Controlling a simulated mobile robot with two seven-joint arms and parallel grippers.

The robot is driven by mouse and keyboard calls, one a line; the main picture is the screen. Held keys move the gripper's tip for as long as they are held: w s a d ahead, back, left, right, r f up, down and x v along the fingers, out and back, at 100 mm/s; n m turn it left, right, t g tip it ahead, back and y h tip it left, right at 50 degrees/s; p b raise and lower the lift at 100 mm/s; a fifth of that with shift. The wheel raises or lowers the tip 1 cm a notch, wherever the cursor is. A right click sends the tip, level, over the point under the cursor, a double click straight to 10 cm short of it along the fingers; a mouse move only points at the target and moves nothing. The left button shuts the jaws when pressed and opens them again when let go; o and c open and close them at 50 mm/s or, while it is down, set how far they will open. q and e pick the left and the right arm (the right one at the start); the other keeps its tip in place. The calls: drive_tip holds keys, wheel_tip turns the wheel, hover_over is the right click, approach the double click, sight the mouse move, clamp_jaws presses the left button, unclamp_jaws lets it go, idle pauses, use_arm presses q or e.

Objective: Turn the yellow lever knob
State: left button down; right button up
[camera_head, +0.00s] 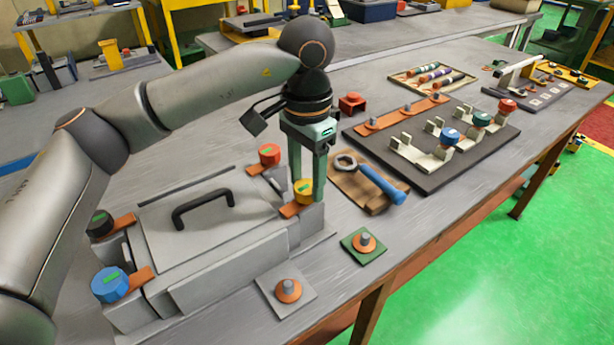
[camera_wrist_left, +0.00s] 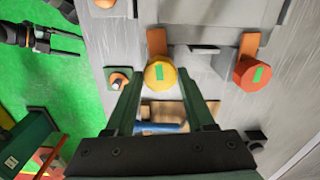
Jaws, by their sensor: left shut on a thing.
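The yellow lever knob (camera_head: 304,190), with a green mark on top, sits on a short orange lever (camera_head: 291,210) at the right corner of the grey box (camera_head: 205,215). My left gripper (camera_head: 309,188) points down from above with its fingers shut around the knob. In the left wrist view the yellow knob (camera_wrist_left: 160,75) shows between the tips of the left gripper (camera_wrist_left: 160,82), its lever (camera_wrist_left: 156,42) running toward the top. My right gripper (camera_wrist_left: 62,42) shows at the upper left of the wrist view, its fingers apart and empty, over the green floor.
A red knob (camera_head: 269,154), a black knob (camera_head: 99,223) and a blue knob (camera_head: 110,285) sit at the box's other corners. A black handle (camera_head: 203,205) stands on the lid. A blue-handled tool (camera_head: 382,184) lies close right. Small plates with posts (camera_head: 364,245) lie in front.

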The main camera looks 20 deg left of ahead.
sight(306, 186)
use_arm(q)
drive_tip(key=shift+w+r, duration=0.1)
drive_tip(key=shift+r, duration=0.2)
drive_tip(key=c, duration=0.7)
unclamp_jaws()
drive_tip(key=shift+a, duration=0.1)
drive_tip(key=o, duration=0.4)
drive_tip(key=shift+f, duration=0.15)
wheel_tip(306, 186, up, 12)
drive_tip(key=shift+r+p, duration=0.25)
drive_tip(key=shift+p, duration=0.65)
